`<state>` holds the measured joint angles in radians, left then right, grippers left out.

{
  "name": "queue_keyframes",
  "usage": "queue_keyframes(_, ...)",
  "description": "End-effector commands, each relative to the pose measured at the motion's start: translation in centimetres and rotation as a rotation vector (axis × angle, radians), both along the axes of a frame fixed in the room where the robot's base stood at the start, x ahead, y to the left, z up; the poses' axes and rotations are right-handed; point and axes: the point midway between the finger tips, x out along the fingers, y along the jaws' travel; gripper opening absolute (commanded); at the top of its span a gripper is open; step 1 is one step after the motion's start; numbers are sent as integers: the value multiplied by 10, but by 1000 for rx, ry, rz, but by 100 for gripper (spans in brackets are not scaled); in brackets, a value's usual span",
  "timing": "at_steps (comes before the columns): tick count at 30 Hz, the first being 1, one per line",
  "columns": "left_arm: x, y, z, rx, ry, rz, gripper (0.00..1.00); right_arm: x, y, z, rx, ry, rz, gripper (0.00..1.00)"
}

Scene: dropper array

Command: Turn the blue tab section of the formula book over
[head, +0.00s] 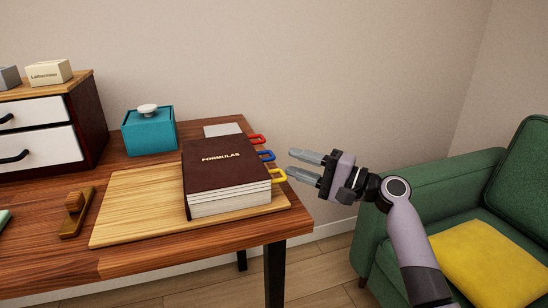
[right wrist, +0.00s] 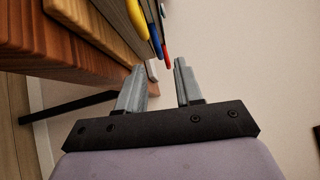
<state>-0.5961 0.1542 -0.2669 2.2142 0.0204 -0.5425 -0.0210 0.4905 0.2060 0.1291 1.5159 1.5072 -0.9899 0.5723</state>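The formula book (head: 215,160) lies closed on a wooden board, its dark brown cover reading "FORMULAS". Three looped tabs stick out from its right side: red (head: 257,139) at the back, blue tab (head: 264,155) in the middle, yellow (head: 278,175) at the front. My right gripper (head: 297,164) is open and empty, just right of the tabs and apart from them. In the right wrist view the blue tab (right wrist: 156,38) and red tab (right wrist: 167,55) show beyond the open fingers (right wrist: 158,76), with the yellow tab (right wrist: 137,20) at upper left. My left gripper is not in view.
The wooden board (head: 130,210) rests on the desk (head: 50,235). A teal box (head: 148,133) with a white knob, a wooden stamp-like object (head: 75,210) and a drawer unit (head: 60,130) stand left. A green armchair (head: 400,195) is at right.

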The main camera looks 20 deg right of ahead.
Motion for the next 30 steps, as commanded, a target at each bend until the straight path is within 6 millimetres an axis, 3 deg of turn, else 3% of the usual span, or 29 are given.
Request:
queue_keyframes(9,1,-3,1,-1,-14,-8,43,31,34,4,0,0,2,36)
queue_keyframes(20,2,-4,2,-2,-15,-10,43,37,39,5,-1,0,0,36)
queue_keyframes(24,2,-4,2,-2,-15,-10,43,36,39,5,-1,0,0,0)
queue_keyframes(30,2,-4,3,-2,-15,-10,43,36,39,5,-1,0,0,0)
